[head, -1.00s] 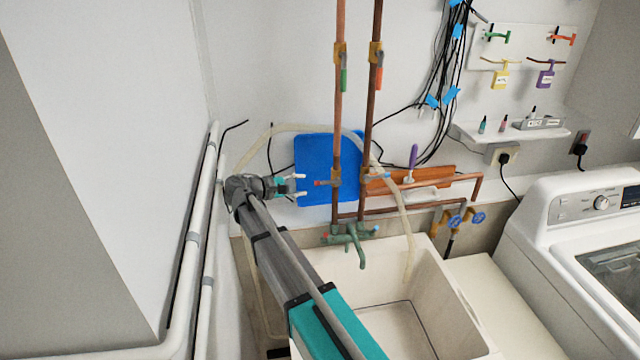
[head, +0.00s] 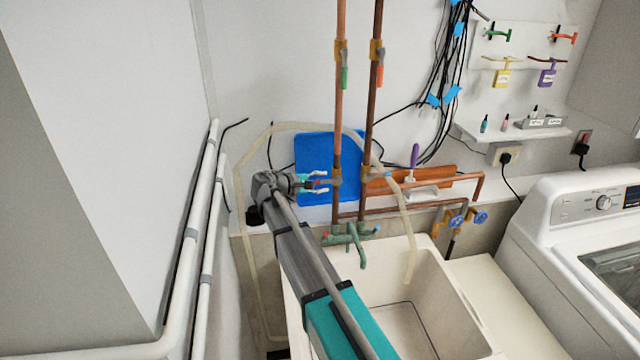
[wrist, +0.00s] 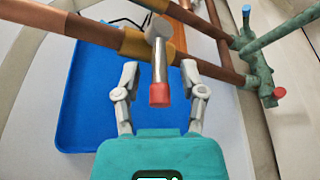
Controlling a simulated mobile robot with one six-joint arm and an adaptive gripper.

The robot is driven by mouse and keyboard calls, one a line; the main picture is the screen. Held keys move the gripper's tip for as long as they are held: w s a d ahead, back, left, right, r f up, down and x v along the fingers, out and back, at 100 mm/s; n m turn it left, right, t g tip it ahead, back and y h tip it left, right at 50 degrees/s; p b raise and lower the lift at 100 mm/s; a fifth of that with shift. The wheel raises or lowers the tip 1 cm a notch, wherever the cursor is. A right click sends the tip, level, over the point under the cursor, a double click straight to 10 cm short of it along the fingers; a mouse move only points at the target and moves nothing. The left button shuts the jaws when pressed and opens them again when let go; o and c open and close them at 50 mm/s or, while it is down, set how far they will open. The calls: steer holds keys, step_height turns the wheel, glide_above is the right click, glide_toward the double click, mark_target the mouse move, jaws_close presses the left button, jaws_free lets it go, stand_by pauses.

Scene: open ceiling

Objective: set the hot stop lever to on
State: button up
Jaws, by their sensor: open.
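A stop lever with a metal shank (wrist: 160,68) and a red tip (wrist: 159,95) sticks out crosswise from the left copper pipe (head: 337,120). I take it as the hot stop lever. In the head view its red tip (head: 321,181) points left, partly covered by my fingers. My gripper (wrist: 160,72) is open, with one finger on each side of the lever in the wrist view. Gaps show between the fingers and the lever. In the head view my gripper (head: 319,181) lies just left of the pipe.
A blue board (head: 313,150) is behind the pipes. Green (head: 344,78) and red (head: 379,78) handles hang higher up. A green tap (head: 352,236) stands over the sink (head: 440,280). A pale hose (head: 239,200) loops behind my arm.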

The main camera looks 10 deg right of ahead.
jaws_close()
steer(key=shift+a, duration=0.1)
